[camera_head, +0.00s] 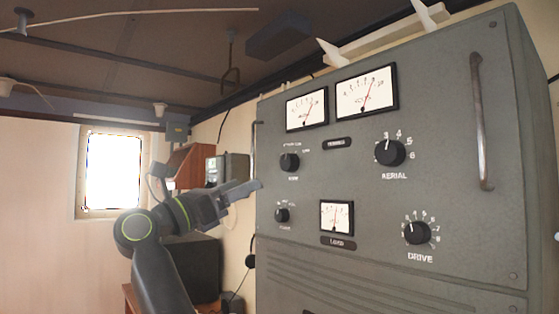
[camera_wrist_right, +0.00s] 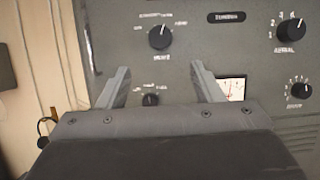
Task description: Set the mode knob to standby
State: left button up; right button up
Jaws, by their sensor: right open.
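The mode knob (camera_head: 289,162) is a round black knob at the upper left of the grey panel, with small white lettering around and below it. In the right wrist view the same knob (camera_wrist_right: 159,37) shows a light pointer mark tilted slightly right of straight up. The lettering is too small to read surely. My right gripper (camera_head: 258,184) is in front of the panel's left side, below and left of the knob. In the wrist view its fingers (camera_wrist_right: 159,78) are apart and empty, with the knob beyond and above the tips. My left gripper is out of view.
A smaller knob (camera_head: 282,214) sits below the mode knob. The panel also carries the aerial knob (camera_head: 390,152), the drive knob (camera_head: 416,232), a load meter (camera_head: 337,218) and two upper meters. A metal handle (camera_head: 481,122) stands out at the right.

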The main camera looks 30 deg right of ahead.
aim_at(285, 166)
jog(key=p+x, duration=0.4)
jog(key=x, duration=0.6)
jog(key=shift+d+r, duration=0.2)
jog(key=shift+d+r+p, duration=0.1)
jog(key=shift+d+p, duration=0.4)
jog(key=shift+d, duration=0.2)
jog(key=shift+a, duration=0.1)
jog(key=c, duration=1)
